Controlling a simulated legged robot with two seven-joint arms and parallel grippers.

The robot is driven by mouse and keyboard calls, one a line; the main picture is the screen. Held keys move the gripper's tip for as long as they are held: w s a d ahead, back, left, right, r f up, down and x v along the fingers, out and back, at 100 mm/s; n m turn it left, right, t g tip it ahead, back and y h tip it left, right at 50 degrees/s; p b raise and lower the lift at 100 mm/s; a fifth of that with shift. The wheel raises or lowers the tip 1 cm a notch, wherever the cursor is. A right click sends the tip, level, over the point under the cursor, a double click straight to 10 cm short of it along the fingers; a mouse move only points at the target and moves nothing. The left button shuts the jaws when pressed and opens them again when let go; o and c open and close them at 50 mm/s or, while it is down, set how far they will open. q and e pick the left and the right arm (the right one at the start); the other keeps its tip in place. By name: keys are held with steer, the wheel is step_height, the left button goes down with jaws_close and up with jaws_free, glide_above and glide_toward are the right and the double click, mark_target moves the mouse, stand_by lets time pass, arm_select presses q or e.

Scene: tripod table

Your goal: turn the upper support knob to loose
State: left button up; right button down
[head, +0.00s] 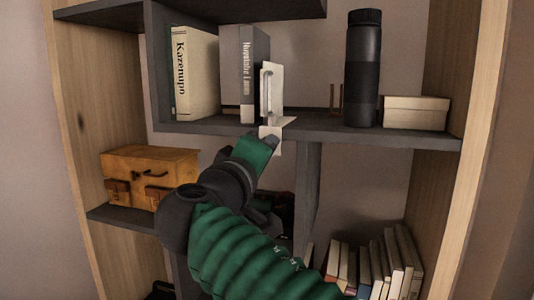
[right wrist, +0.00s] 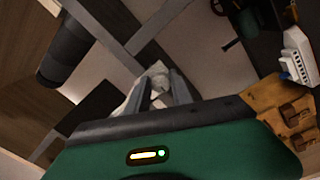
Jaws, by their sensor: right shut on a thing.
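My right gripper (head: 270,134) reaches up from the bottom to the front edge of the middle shelf. In the right wrist view its two grey fingers (right wrist: 163,90) are shut on a small whitish piece (right wrist: 157,72). In the head view a pale upright plate (head: 275,85) with a bar on its face stands just above the gripper, before the grey book. The held piece may be the support knob or part of this plate; I cannot tell. Its turn position and markings are not readable. No tripod table shows clearly. My left gripper is not in view.
The middle shelf (head: 330,132) holds a cream book (head: 195,75), a grey book (head: 243,70), a dark bottle (head: 363,70) and a pale box (head: 415,112). An orange-brown case (head: 148,172) sits lower left. Several books (head: 385,265) stand lower right. A wooden side panel (head: 485,110) bounds the right.

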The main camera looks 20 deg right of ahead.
steer(key=n, duration=0.4)
steer(key=n+p, duration=0.1)
steer(key=n, duration=0.3)
steer(key=shift+a+f+y, duration=0.2)
steer(key=shift+y, duration=0.1)
steer(key=shift+f+n, duration=0.15)
steer(key=shift+n, duration=0.15)
steer(key=c, duration=1.6)
jaws_free()
steer(key=o, duration=0.5)
steer(key=shift+a, duration=0.1)
steer(key=shift+c, duration=0.2)
steer(key=shift+a+r, duration=0.15)
steer(key=shift+r, duration=0.05)
